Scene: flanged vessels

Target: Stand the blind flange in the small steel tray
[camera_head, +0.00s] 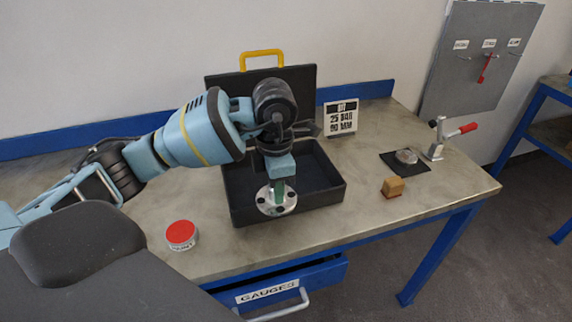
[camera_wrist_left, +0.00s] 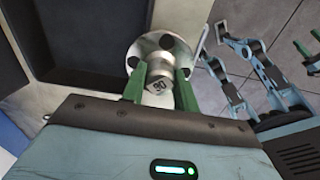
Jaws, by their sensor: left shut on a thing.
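My left gripper (camera_head: 279,189) is shut on the blind flange (camera_head: 290,201), a round steel disc with bolt holes. It holds the flange in front of the open black case's near wall, with the disc face toward the head camera. In the left wrist view, the green fingers of the left gripper (camera_wrist_left: 160,92) grip the flange's marked hub, and the disc (camera_wrist_left: 146,46) shows beyond it. I cannot make out a small steel tray for certain. Green finger-like parts at the right edge of the left wrist view may be my right gripper (camera_wrist_left: 308,45); they are cut off.
The open black case (camera_head: 335,196) fills the middle of the table. A red-topped tin (camera_head: 181,234) stands front left. A wooden block (camera_head: 393,186), a black mat (camera_head: 418,165) with a round metal thing (camera_head: 406,155), and a red-handled clamp (camera_head: 437,150) stand right. A sign (camera_head: 341,117) stands behind.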

